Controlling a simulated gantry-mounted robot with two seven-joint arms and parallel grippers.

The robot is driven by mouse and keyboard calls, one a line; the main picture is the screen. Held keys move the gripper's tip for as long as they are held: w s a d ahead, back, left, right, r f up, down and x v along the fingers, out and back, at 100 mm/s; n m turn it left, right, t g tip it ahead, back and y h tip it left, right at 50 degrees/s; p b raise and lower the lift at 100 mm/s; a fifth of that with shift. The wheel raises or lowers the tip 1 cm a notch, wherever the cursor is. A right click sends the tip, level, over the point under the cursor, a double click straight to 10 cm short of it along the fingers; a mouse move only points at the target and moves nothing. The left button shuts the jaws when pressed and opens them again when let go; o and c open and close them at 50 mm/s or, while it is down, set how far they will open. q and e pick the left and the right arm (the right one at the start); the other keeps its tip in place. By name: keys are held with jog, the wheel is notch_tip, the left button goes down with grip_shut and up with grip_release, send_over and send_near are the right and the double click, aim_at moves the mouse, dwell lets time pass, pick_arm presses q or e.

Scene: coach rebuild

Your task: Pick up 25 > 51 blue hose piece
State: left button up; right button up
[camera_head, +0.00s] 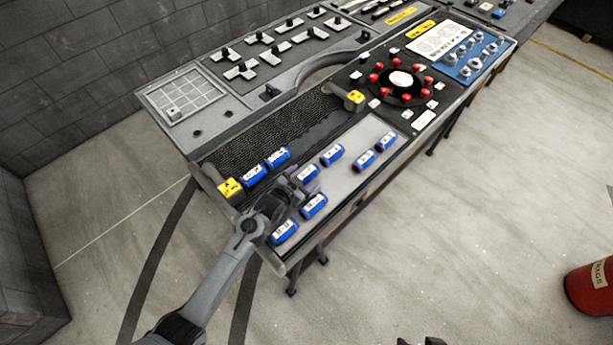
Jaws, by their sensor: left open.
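Several blue hose pieces with white labels lie on the bench, and the labels are too small for me to read, so I cannot tell which one is 25 > 51. Two lie on the black ribbed strip, the left one (254,175) beside the other (278,158). More lie on the pale tray (350,187), among them a front-left piece (284,231), one right of it (314,205) and one farther back (332,155). My left gripper (297,190) is open, low over the tray's left end, and partly covers a piece (309,173). Contact is unclear.
Yellow blocks (229,187) mark the ribbed strip's ends. A round black fixture with red knobs (400,81) and a blue tray of metal parts (474,56) stand farther right. A red cylinder (592,287) stands on the floor at right. The floor in front is mostly clear.

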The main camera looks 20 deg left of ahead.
pick_arm(q)
jog(key=shift+w+f, duration=0.3)
jog(key=shift+w, duration=0.25)
jog(key=c, duration=1.2)
jog(key=shift+d+r, duration=0.1)
jog(key=shift+r, duration=0.05)
